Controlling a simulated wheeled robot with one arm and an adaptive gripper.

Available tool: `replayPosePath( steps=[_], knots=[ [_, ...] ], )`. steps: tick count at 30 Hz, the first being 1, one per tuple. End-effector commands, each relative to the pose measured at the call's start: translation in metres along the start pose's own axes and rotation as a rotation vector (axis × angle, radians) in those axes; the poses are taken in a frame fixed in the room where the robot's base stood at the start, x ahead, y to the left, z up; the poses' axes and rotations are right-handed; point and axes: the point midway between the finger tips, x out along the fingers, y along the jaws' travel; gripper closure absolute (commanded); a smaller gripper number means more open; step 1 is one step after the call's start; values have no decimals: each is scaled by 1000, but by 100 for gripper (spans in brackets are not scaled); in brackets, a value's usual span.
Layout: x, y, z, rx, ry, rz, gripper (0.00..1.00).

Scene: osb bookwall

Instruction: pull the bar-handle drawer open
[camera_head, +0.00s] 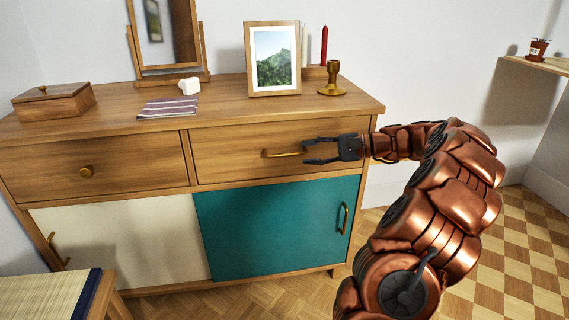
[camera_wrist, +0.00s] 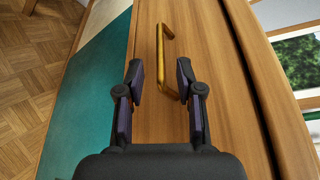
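The bar-handle drawer (camera_head: 230,160) is the right one of two drawers at the top of a wooden sideboard, and it looks shut. Its brass bar handle (camera_head: 284,153) lies level across the drawer front. My gripper (camera_head: 306,152) is open and empty, just right of the handle in the head view. In the wrist view the handle (camera_wrist: 161,60) runs up and down the picture, mostly beyond the fingertips. Its near end reaches in between the open fingers of my gripper (camera_wrist: 160,75). I cannot tell whether a finger touches it.
The left drawer has a round knob (camera_head: 87,171). Below are a cream door (camera_head: 120,240) and a teal door (camera_head: 270,230) with a handle (camera_head: 343,218). A picture frame (camera_head: 248,75), brass candlestick (camera_head: 333,80) and wooden box (camera_head: 52,104) stand on top. A woven-top stool (camera_head: 45,295) is front left.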

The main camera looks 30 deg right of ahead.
Motion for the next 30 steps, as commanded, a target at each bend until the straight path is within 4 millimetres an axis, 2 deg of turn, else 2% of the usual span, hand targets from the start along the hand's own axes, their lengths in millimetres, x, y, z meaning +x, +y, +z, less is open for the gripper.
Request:
replayPosePath(
  steps=[16, 21, 28, 30],
  knots=[
    [68, 2, 0, -2, -1, 3, 64],
    [76, 0, 1, -2, -1, 2, 64],
    [76, 0, 1, -2, -1, 2, 64],
    [76, 0, 1, -2, -1, 2, 69]
  ],
)
